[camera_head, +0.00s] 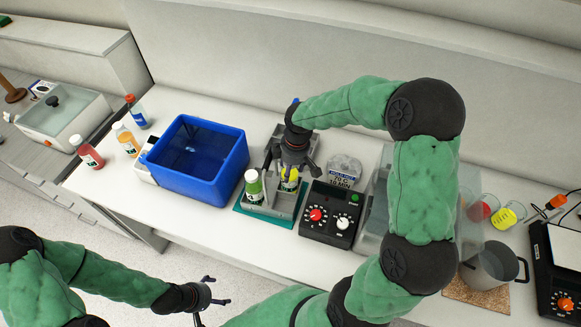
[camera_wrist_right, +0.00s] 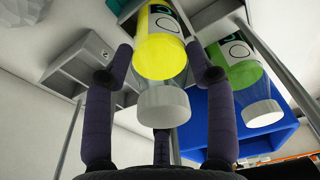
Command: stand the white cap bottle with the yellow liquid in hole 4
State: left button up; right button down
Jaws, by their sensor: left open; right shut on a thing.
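The bottle with yellow liquid and a white cap (camera_wrist_right: 160,58) is between the two fingers of my right gripper (camera_wrist_right: 160,62), cap toward the palm. In the head view, this yellow bottle (camera_head: 289,181) is upright at the right part of the grey rack (camera_head: 271,212), partly hidden by my right gripper (camera_head: 289,172). A white-capped green bottle (camera_head: 253,188) stands at the rack's left. My left gripper (camera_head: 217,291) is open and empty, in front of the bench.
A blue bin (camera_head: 239,176) is left of the rack. Red, orange and blue bottles (camera_head: 90,152) stand at the far left. A clear tank and a metal pot (camera_head: 490,267) are farther right.

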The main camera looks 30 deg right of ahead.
jog(key=shift+s+f, duration=0.1)
jog(key=shift+f, duration=0.1)
jog(key=c, duration=0.6)
grip_release()
jog(key=shift+o, duration=1.3)
jog(key=shift+s+f, duration=0.1)
